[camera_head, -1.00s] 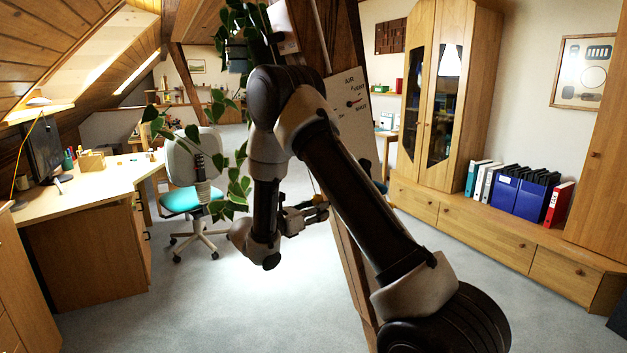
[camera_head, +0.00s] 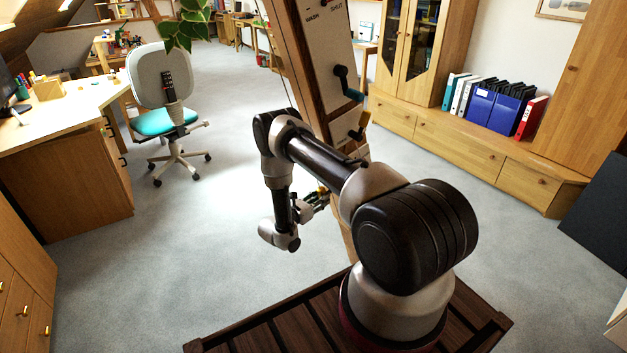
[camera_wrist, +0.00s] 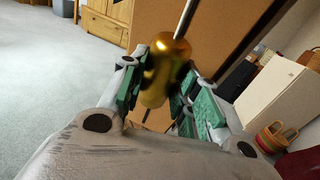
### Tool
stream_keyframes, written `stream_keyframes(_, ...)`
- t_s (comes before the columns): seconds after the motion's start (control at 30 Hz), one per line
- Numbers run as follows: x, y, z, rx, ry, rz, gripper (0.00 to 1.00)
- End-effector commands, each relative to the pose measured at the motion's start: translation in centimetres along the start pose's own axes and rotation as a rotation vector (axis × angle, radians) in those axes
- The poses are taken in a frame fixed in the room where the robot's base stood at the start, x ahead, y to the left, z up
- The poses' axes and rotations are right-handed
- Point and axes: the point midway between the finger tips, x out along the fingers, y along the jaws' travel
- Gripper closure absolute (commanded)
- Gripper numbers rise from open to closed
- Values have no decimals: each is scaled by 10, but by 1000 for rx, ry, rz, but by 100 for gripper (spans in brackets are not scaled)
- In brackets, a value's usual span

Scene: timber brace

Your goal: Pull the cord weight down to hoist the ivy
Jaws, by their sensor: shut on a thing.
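A brass cord weight (camera_wrist: 165,68) sits between the green finger pads of my gripper (camera_wrist: 168,95) in the wrist view. My gripper is shut on it, and the cord (camera_wrist: 184,18) runs up from its top. In the head view my gripper (camera_head: 318,199) is low beside the timber brace (camera_head: 305,75), and the weight is too small to make out clearly there. The ivy (camera_head: 187,28) hangs at the top edge of the head view, above the office chair. Only its lower leaves show; its pot and upper part are out of view.
An office chair (camera_head: 165,100) and a desk (camera_head: 65,120) stand left. A cabinet (camera_head: 470,150) lines the right wall. The carpet between is clear.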

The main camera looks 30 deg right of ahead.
Motion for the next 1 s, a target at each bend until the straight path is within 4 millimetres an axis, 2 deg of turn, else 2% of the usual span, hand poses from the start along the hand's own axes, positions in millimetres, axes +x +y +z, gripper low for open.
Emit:
stream_keyframes(0.03, 5, -4, -20, -5, 4, -5, 100)
stream_keyframes(0.1, 11, -3, -40, -3, 3, -5, 100)
stream_keyframes(0.2, 19, -3, -66, -4, 3, -4, 100)
stream_keyframes(0.4, 30, -3, -104, -4, 2, -3, 100)
stream_keyframes(0.63, 36, -2, -124, -3, 2, -3, 100)
stream_keyframes(1.0, 37, -2, -128, -3, 6, -2, 100)
